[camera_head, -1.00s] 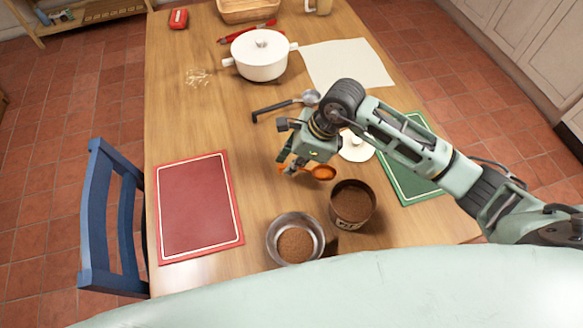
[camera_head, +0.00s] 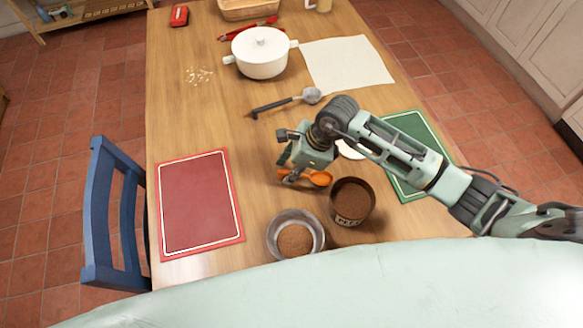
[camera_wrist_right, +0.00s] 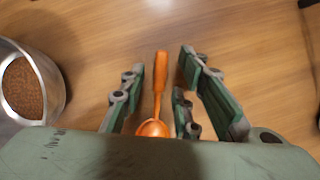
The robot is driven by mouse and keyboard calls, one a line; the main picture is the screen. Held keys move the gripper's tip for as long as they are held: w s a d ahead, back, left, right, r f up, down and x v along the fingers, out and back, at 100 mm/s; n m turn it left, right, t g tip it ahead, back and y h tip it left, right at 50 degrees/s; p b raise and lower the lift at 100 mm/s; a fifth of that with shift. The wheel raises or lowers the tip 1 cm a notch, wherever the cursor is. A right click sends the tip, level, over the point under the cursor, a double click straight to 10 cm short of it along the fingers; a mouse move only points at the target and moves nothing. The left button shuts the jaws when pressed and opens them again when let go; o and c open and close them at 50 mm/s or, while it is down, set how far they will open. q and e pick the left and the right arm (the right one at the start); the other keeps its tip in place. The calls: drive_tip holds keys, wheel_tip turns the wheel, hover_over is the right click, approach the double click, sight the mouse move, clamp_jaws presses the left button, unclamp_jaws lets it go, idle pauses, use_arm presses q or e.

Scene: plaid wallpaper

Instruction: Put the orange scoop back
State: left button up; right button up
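The orange scoop (camera_head: 320,178) is low over or on the wooden table, left of the brown-filled can (camera_head: 351,201). In the right wrist view the scoop (camera_wrist_right: 160,85) lies between the two fingers, its bowl near the palm and its handle pointing away. My right gripper (camera_head: 288,176) is around it with fingers apart; gaps show on both sides of the handle in the wrist view (camera_wrist_right: 160,95). The gripper partly hides the handle in the head view. My left gripper is not in view.
A metal bowl (camera_head: 272,236) of brown grounds stands beside the can and shows in the wrist view (camera_wrist_right: 55,75). A red mat (camera_head: 198,205), green mat (camera_head: 412,130), metal scoop (camera_head: 311,95), white pot (camera_head: 262,60) and pale cloth (camera_head: 345,62) lie around. Bare table is left of the gripper.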

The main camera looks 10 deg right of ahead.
drive_tip(key=shift+r, duration=0.1)
drive_tip(key=b+v, duration=0.2)
drive_tip(key=v, duration=1)
